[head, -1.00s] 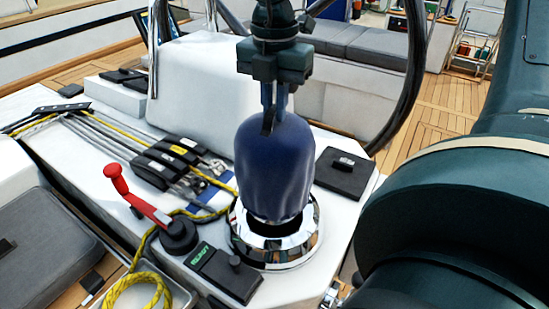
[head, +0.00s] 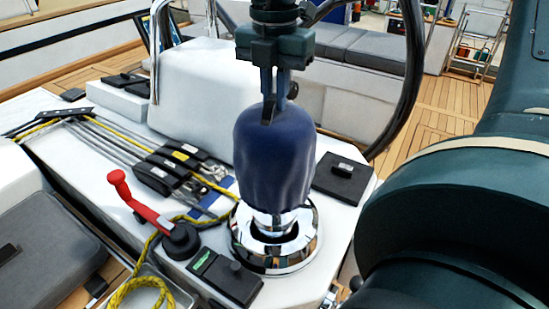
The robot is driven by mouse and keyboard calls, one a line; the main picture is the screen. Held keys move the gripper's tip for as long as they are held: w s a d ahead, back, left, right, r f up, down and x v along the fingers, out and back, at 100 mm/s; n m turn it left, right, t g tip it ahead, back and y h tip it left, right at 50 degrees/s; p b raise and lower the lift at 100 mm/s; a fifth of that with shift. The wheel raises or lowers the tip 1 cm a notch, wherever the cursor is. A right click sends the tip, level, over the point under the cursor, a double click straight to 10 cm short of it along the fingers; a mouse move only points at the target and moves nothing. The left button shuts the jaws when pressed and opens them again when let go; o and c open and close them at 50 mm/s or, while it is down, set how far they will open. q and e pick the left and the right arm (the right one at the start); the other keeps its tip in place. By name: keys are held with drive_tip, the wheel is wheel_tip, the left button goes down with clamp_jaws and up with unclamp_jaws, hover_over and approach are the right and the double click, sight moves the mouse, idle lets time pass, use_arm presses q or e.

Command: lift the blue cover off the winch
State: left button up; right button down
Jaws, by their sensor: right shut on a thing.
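The blue cover (head: 274,160) hangs upright from my right gripper (head: 270,112), which is shut on its top. The cover is over the chrome winch (head: 304,262), with its lower edge clear of the wide base. Part of the winch's chrome middle shows below the cover's edge. The cover hides the winch's top, so I cannot tell how much of it is still inside. My left gripper is not in view.
A red-handled crank (head: 135,196) stands left of the winch. A black box with a knob (head: 232,282) is close in front. Rope clutches (head: 172,168) with lines lie to the left. A black hatch (head: 341,176) is at right, and the steering wheel (head: 408,90) rises behind.

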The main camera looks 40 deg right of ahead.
drive_tip(key=shift+r+p, duration=1.2)
drive_tip(key=shift+r, duration=1)
drive_tip(key=shift+r+p, duration=1.3)
drive_tip(key=shift+r, duration=0.75)
wheel_tip(320, 180, up, 4)
drive_tip(key=p, duration=0.2)
drive_tip(key=shift+p, duration=0.4)
